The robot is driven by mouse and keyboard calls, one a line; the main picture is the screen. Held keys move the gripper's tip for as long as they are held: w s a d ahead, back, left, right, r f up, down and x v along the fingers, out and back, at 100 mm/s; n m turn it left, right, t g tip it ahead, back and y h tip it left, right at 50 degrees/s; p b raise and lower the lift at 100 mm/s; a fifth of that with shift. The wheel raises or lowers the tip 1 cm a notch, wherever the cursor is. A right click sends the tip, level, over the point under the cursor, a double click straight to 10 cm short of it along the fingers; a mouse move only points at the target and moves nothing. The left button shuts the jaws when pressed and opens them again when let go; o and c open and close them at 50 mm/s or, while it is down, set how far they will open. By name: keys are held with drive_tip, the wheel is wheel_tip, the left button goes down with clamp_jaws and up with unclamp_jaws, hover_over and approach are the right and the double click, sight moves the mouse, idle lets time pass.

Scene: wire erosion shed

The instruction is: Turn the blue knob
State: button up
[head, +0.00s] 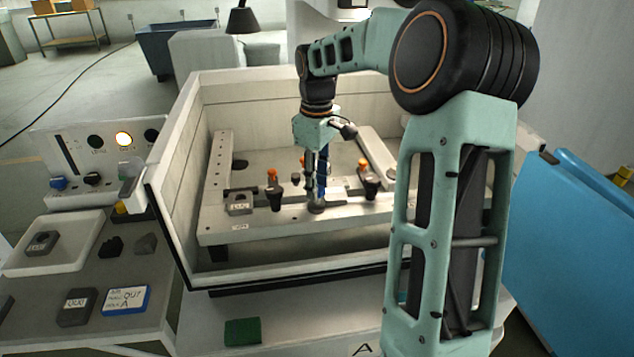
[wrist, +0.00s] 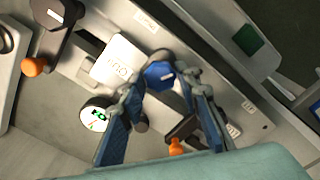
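A blue knob (wrist: 160,75) shows in the wrist view, on a round grey base on the pale fixture plate. My gripper (wrist: 166,82) is over it, with one finger on each side of the knob. The fingers stand apart. The left fingertip looks very near the knob; I cannot tell whether it touches. In the head view my gripper (head: 317,203) points straight down at the front bar of the fixture, and the knob under it is hidden by the fingers. Another blue knob (head: 54,183) is on the control panel at the left.
A pale fixture frame (head: 262,228) sits inside a walled tank (head: 180,140). Dark clamps with orange tops (head: 273,190) stand near my gripper. A round gauge (wrist: 97,115) is close by the left finger. A control panel (head: 85,150) and a white tray (head: 85,240) are at the left.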

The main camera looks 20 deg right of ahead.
drive_tip(key=c, duration=0.6)
drive_tip(key=shift+r+n+p, duration=0.25)
drive_tip(key=shift+n+p, duration=0.85)
drive_tip(key=shift+p, duration=0.1)
drive_tip(key=shift+c, duration=0.2)
drive_tip(key=shift+f+n+p, duration=0.25)
drive_tip(key=shift+n+p, duration=0.25)
drive_tip(key=shift+n, duration=0.5)
drive_tip(key=o, duration=1.2)
drive_tip(key=shift+c, duration=0.2)
drive_tip(key=shift+r, duration=0.15)
wheel_tip(320, 180, up, 12)
